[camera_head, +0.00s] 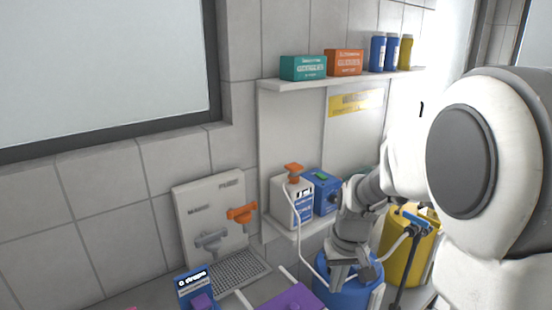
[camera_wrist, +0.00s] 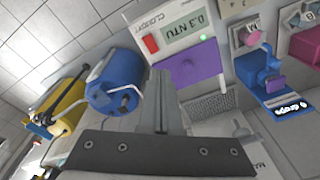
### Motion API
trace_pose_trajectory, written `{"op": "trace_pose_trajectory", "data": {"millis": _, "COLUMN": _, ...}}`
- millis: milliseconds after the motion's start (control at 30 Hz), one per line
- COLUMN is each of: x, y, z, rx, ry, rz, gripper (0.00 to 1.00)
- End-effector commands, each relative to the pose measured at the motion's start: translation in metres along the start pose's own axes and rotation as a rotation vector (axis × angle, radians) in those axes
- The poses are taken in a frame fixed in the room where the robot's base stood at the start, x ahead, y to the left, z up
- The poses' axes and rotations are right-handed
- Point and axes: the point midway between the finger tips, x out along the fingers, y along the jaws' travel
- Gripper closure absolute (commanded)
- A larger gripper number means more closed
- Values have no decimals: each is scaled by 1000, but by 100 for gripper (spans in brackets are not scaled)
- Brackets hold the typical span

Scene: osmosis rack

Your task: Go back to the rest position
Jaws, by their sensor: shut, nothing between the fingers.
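My gripper (camera_head: 338,283) points down in the head view, in front of the lower shelf and beside the blue drum (camera_head: 350,291). Its fingers are shut with nothing between them. In the wrist view the closed fingers (camera_wrist: 161,100) rise from the dark gripper body, next to the white meter (camera_wrist: 178,40) with a purple lid and a "0.3 NTU" display. My arm comes in from the right of the head view and hides part of the shelf and wall behind it.
A valve panel (camera_head: 186,210) has an orange and a grey handle. A yellow drum (camera_head: 405,262) stands right. A blue drops box (camera_head: 192,287) is at bottom left.

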Motion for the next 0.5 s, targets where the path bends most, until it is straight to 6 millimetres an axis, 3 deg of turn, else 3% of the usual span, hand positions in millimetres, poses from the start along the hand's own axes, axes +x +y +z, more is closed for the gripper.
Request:
{"op": "trace_pose_trajectory", "data": {"millis": 33, "x": -18, "y": -1, "z": 6, "rx": 6, "ry": 30, "rz": -6, "gripper": 100}}
{"op": "trace_pose_trajectory", "data": {"millis": 200, "x": -63, "y": -6, "z": 31, "rx": 18, "ry": 104, "rz": -15, "gripper": 100}}
{"op": "trace_pose_trajectory", "data": {"millis": 500, "x": -123, "y": -12, "z": 87, "rx": 35, "ry": 233, "rz": -2, "gripper": 100}}
